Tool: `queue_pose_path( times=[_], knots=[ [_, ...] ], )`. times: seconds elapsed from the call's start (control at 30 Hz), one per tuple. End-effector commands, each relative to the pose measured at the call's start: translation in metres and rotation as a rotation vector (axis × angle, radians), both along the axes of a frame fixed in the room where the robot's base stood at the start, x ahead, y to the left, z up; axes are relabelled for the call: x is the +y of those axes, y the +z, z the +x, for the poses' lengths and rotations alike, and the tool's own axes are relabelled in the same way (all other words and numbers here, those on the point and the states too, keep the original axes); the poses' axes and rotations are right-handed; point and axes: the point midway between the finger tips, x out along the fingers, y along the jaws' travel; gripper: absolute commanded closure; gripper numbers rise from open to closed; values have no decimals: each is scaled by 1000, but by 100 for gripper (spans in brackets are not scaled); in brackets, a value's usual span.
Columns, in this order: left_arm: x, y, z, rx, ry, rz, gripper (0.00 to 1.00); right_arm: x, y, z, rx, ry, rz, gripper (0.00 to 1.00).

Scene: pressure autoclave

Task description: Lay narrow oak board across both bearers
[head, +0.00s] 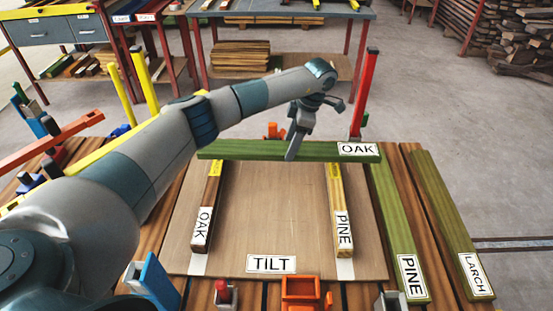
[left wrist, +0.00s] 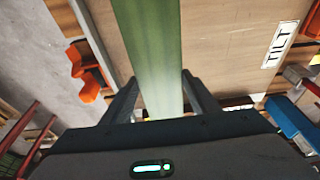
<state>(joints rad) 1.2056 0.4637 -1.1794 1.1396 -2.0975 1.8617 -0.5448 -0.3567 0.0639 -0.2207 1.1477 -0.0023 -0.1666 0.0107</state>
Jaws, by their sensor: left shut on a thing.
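A long green board (head: 240,151) labelled OAK lies crosswise over the far ends of two bearers. The left bearer (head: 212,192) is dark brown and labelled OAK. The right bearer (head: 336,190) is lighter and labelled PINE. Both stand on a flat wooden panel (head: 275,220) marked TILT. My left gripper (head: 293,150) is shut on the green board near its middle. In the left wrist view the board (left wrist: 150,40) runs between the fingers (left wrist: 160,95). I cannot tell whether the board touches both bearers. My right gripper is out of view.
A green board labelled PINE (head: 395,225) and one labelled LARCH (head: 447,215) lie on the right. A red post (head: 366,95) stands behind the held board's right end. An orange block (head: 303,290) is at the front edge. The panel's middle is clear.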

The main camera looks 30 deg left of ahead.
Motion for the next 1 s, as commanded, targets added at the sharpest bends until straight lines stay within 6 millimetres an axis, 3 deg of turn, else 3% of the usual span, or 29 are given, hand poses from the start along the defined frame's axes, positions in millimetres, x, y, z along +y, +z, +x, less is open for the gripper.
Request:
queue_pose_path(
  times=[0.13,0.3,0.77,1.0],
  knots=[
    [20,-11,-16,0,1,-1,92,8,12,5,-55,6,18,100],
    [32,-22,-25,-2,1,0,92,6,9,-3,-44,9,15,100],
    [35,-27,-27,-3,0,-1,92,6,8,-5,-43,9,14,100],
    [35,-46,-28,0,1,-1,92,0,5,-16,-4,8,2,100]
  ],
)
